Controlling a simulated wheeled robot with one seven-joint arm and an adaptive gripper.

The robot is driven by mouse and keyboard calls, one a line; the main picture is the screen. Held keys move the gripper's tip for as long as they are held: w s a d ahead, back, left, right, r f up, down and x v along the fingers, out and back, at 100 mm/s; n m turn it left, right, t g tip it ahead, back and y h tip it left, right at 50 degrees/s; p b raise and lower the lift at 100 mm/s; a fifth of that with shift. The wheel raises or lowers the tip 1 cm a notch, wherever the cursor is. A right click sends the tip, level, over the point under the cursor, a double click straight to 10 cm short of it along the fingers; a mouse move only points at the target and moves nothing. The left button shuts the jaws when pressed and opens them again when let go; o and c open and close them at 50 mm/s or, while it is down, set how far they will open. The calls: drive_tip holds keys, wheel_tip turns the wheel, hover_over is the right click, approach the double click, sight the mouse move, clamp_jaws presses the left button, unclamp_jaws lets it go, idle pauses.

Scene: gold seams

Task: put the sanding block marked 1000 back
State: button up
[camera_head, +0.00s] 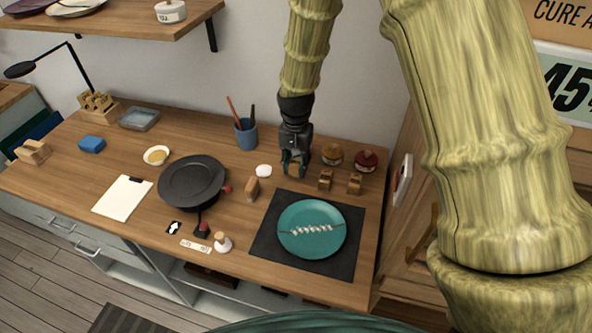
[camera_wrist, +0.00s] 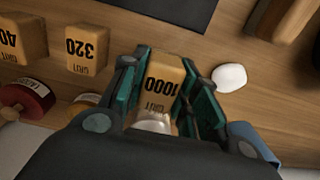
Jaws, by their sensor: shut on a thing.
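The sanding block marked 1000 (camera_wrist: 163,82) is tan, and its number shows upside down in the wrist view. My gripper (camera_wrist: 160,90) is shut on it, with teal fingers on both sides. In the head view my gripper (camera_head: 295,165) points down at the back of the bench, left of the other blocks. I cannot tell whether the held block touches the bench. The block marked 320 (camera_wrist: 88,46) stands beside it, and a block whose mark starts with 40 (camera_wrist: 22,38) stands beyond. In the head view these two blocks (camera_head: 325,179) (camera_head: 354,183) stand right of my gripper.
A white lump (camera_head: 263,170) lies left of my gripper, near a blue cup (camera_head: 245,135) with tools. Two round jars (camera_head: 332,153) (camera_head: 365,160) stand behind the blocks. A tan block (camera_head: 252,189) stands alone.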

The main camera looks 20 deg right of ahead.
sight(296, 172)
drive_tip(key=shift+f+p, duration=0.6)
drive_tip(key=shift+f, duration=1.05)
drive_tip(key=shift+f, duration=0.1)
drive_tip(key=o, duration=0.9)
drive_tip(key=shift+r+b, duration=1.55)
drive_tip(key=shift+r, duration=4.55)
